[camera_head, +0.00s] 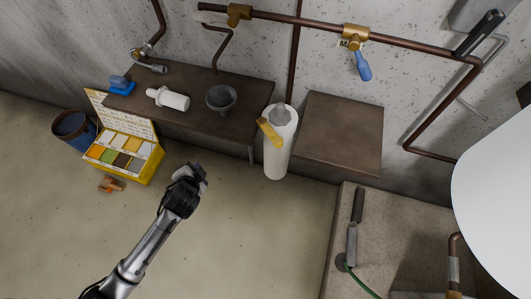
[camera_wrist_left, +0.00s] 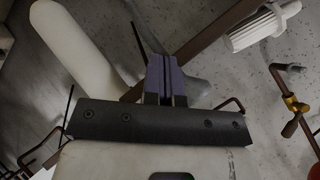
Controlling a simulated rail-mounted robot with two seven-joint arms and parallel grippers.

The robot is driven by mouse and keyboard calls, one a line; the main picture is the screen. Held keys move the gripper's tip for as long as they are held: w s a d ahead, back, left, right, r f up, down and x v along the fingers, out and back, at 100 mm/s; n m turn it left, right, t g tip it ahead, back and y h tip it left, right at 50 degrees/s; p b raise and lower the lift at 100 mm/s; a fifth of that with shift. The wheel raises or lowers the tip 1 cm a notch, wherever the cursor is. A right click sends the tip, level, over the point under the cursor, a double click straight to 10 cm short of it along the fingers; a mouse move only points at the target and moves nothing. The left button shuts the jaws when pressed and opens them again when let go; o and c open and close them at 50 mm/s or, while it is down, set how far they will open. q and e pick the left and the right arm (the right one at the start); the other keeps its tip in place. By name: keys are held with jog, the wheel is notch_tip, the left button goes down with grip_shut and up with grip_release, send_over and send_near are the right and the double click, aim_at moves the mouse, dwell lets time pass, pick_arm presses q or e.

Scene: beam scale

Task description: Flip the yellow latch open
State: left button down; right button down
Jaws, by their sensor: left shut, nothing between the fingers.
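A yellow bar-shaped piece (camera_head: 270,132), which looks like the latch, lies slantwise across the upper part of a white cylinder (camera_head: 277,155) in the head view. The cylinder stands upright beside the dark bench. My left gripper (camera_head: 203,176) is over the open floor, left of the cylinder and apart from it. In the left wrist view its fingers (camera_wrist_left: 166,80) are together with nothing between them. A long white rounded body (camera_wrist_left: 75,45) shows behind them, probably the same cylinder. The yellow piece cannot be made out there. My right gripper is not in view.
A dark bench (camera_head: 150,98) holds a white fitting (camera_head: 168,98) and a grey bowl (camera_head: 221,98). A brown panel (camera_head: 340,135) is right of the cylinder. Pipes cross the wall.

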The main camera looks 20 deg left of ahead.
pick_arm(q)
jog(key=d+r+n+t+h, duration=0.1)
jog(key=n+h, duration=0.4)
jog(key=n, duration=0.7)
jog(key=w+d+r+n+t+h, duration=0.1)
jog(key=d+n+t+h, duration=0.2)
jog(key=n, duration=0.9)
jog(key=d+r+n+t+h, duration=0.2)
jog(key=d+n+h, duration=0.5)
jog(key=n, duration=0.4)
jog(key=shift+w+n+h, duration=0.15)
jog(key=shift+n+h, duration=0.25)
jog(key=shift+h, duration=0.3)
jog(key=shift+w+d, duration=0.1)
jog(key=p, duration=0.3)
send_near(271, 134)
jog(key=w+d, duration=0.5)
jog(key=shift+s+f, duration=0.15)
jog(key=shift+s, duration=0.05)
